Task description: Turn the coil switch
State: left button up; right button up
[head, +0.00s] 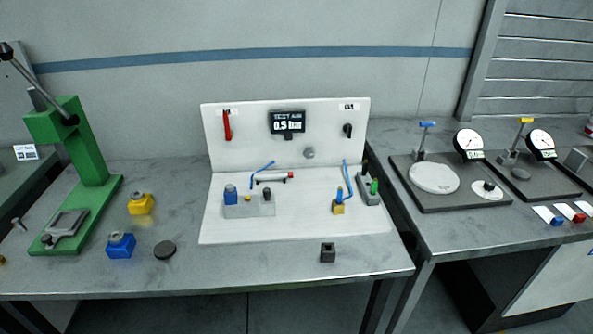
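A white test panel (255,153) stands upright at the back of a white base board (300,226) on the middle table. A small black knob (348,130) sits on the right of the panel under a small label that is too small to read; it looks like the coil switch. A red lever (227,125) hangs on the panel's left. Between them a dark display (287,122) reads "TEST AIR 0.5 bar". A round grey knob (308,153) is below the display. Neither of my grippers is in view.
A green press (85,160) stands left. Loose blue (121,245) and yellow (141,203) parts lie nearby. Dial gauges (468,143) stand on the right table.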

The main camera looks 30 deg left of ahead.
aim_at(347, 128)
jog(key=i+l, duration=0.95)
jog(key=l, duration=0.2)
